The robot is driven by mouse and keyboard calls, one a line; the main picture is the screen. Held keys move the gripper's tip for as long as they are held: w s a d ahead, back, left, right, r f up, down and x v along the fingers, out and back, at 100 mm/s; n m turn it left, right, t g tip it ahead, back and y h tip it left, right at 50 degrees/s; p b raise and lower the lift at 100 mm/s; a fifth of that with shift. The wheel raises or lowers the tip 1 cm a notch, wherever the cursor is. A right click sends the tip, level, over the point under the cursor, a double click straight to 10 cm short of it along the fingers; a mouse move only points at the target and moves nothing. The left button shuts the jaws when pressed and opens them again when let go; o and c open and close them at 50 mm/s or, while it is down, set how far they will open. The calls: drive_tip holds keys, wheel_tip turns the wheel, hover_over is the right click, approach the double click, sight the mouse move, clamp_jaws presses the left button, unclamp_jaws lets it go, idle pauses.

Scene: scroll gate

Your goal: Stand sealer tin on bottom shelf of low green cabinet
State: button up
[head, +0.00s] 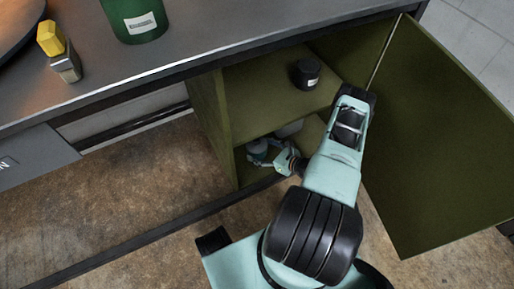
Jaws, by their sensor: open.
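The low green cabinet (222,118) stands under the bench with its door (436,140) swung open to the right. My gripper (268,152) reaches into its bottom compartment from the right and is open. A small teal-grey object with a dark top (257,147) shows at the gripper's fingers, low over the bottom shelf; it may be the sealer tin, and the fingers partly hide it. I cannot tell whether they touch it or whether it rests on the shelf.
A black jar with a pale label (307,74) stands on the upper shelf (262,90). On the bench top (205,45) are a green labelled container (135,18) and a yellow-topped block (55,46). My arm passes close to the open door. Floor left of the cabinet is clear.

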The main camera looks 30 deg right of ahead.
drive_tip(key=p+v, duration=0.2)
drive_tip(key=v, duration=0.8)
